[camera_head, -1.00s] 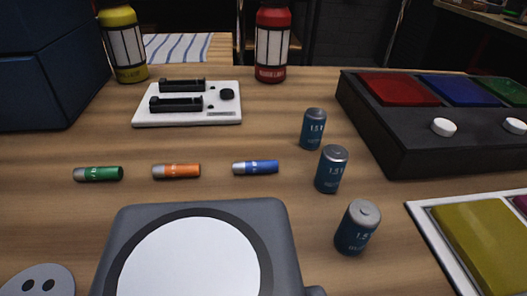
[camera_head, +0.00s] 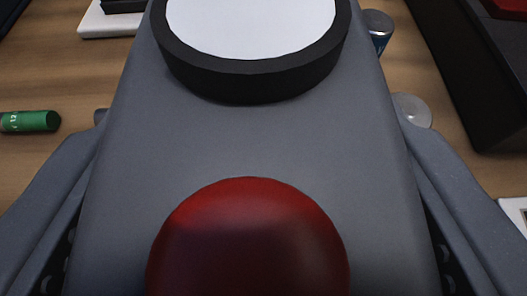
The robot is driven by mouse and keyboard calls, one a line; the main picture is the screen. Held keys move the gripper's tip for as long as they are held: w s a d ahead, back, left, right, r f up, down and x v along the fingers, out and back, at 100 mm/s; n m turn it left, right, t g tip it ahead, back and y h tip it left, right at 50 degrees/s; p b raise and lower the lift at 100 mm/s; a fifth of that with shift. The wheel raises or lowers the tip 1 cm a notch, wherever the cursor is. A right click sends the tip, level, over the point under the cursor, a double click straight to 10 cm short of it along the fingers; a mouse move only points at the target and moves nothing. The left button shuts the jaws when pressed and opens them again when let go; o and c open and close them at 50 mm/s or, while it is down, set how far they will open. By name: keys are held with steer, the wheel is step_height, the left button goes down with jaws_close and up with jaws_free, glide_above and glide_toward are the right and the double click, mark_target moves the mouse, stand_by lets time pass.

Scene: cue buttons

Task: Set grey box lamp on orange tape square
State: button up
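The grey box lamp (camera_head: 250,145) fills the middle of the view, very close to the camera. It has a white round face (camera_head: 250,25) in a dark ring at its far end and a shiny red dome (camera_head: 248,240) at its near end. My gripper (camera_head: 250,125) straddles it, with one grey finger along its left side and one along its right. The fingertips come right up to the sides; I cannot tell if they press on it, or if it is off the table. No orange tape square is in view.
A green battery (camera_head: 30,121) lies on the wooden table at left. A blue battery (camera_head: 378,28) shows past the lamp's far right edge. A white tray (camera_head: 105,22) is at the upper left and a black button box (camera_head: 490,75) at the right.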

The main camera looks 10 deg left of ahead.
step_height(320, 180, down, 2)
steer(key=shift+f, duration=0.1)
steer(key=o, duration=1.3)
steer(key=shift+s, duration=0.15)
steer(key=shift+v, duration=5.95)
